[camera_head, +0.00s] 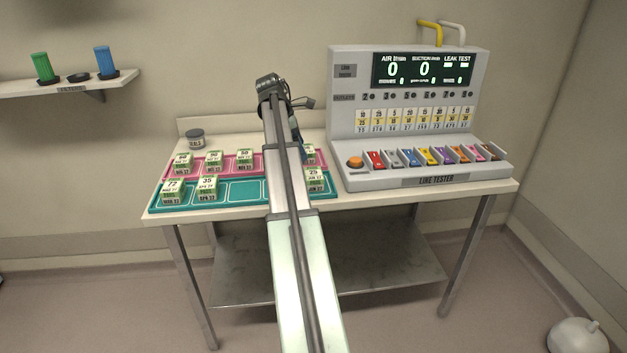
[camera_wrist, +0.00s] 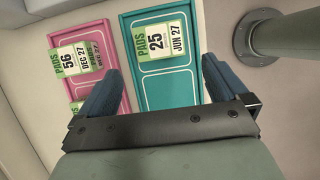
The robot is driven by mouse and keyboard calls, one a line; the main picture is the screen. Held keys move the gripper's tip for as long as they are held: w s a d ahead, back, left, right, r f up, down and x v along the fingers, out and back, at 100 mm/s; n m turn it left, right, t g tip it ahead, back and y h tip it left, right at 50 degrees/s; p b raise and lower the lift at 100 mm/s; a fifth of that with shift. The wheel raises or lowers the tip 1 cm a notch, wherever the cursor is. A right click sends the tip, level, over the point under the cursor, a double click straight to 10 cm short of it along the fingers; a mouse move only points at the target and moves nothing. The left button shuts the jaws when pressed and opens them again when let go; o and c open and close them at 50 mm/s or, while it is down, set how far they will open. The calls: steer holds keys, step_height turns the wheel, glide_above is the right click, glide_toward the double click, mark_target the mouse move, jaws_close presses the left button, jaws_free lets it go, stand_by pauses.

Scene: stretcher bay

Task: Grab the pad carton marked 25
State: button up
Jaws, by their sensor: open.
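The pad carton marked 25 (camera_head: 314,177) is white and green and stands at the right end of the teal tray (camera_head: 240,192). In the wrist view the carton marked 25 (camera_wrist: 158,40) shows its face, with JUN 27 on it, at the far end of the teal tray (camera_wrist: 170,94). My gripper (camera_wrist: 155,85) is open and empty. Its blue fingers hang over the tray, with the carton ahead of and between them, apart from both. In the head view my arm hides part of both trays, and the fingers (camera_head: 299,148) are mostly hidden.
A carton marked 56 (camera_wrist: 75,58) stands on the neighbouring pink tray (camera_wrist: 117,60). Cartons marked 77 (camera_head: 173,189) and 35 (camera_head: 207,187) stand at the teal tray's left. The line tester (camera_head: 410,120) is close on the right. A jar (camera_head: 196,139) stands behind the trays.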

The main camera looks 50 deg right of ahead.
mark_target(313, 173)
steer(key=x, duration=1.2)
steer(key=shift+w, duration=0.1)
steer(key=shift+r, duration=0.1)
steer(key=c, duration=0.8)
